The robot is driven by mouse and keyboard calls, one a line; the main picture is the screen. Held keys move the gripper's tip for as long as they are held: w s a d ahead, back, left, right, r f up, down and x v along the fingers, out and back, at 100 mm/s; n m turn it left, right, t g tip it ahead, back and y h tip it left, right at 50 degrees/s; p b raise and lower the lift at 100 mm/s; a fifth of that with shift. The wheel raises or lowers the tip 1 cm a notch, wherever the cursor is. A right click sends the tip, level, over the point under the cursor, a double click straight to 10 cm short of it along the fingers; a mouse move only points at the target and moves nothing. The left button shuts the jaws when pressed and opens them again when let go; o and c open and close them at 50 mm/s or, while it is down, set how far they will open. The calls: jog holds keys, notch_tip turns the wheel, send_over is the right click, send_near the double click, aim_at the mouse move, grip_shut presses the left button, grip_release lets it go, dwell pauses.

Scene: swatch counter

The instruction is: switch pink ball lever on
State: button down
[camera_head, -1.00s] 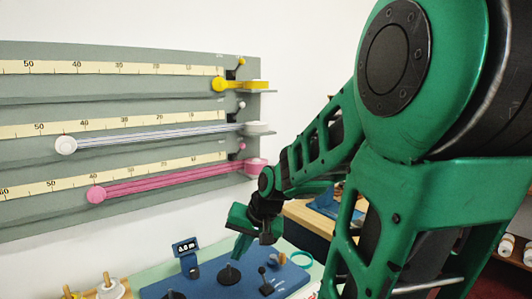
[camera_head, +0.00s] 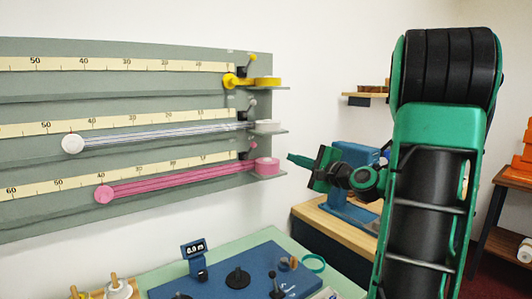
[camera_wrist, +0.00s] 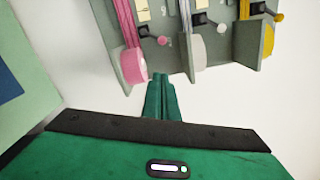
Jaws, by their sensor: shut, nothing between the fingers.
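The pink ball lever (camera_wrist: 162,40) is a short dark arm with a small pink ball, on the grey wall panel beside the pink spool (camera_wrist: 133,66). In the head view its ball (camera_head: 253,146) sits just above the pink spool (camera_head: 267,166), at the right end of the lowest row. My gripper (camera_head: 290,158) is shut and empty, to the right of the panel's edge at about that row's height. In the wrist view its closed fingertips (camera_wrist: 160,78) point at the panel, just right of the pink spool and apart from the ball.
The white lever (camera_wrist: 220,27) and yellow lever (camera_wrist: 278,17) stand on neighbouring rows, with a white spool (camera_wrist: 190,52) and shelf-like dividers (camera_wrist: 248,60) between. A blue board (camera_head: 240,277) with knobs and a display lies below.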

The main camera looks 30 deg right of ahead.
jog(key=shift+w+a, duration=0.15)
send_near(250, 151)
jog(key=w+d, duration=0.2)
jog(key=w, duration=0.1)
jog(key=w+d+r, duration=0.1)
jog(key=w, duration=0.1)
jog(key=shift+d, duration=0.15)
jog(key=shift+w+a+r, duration=0.15)
jog(key=shift+w+a, duration=0.2)
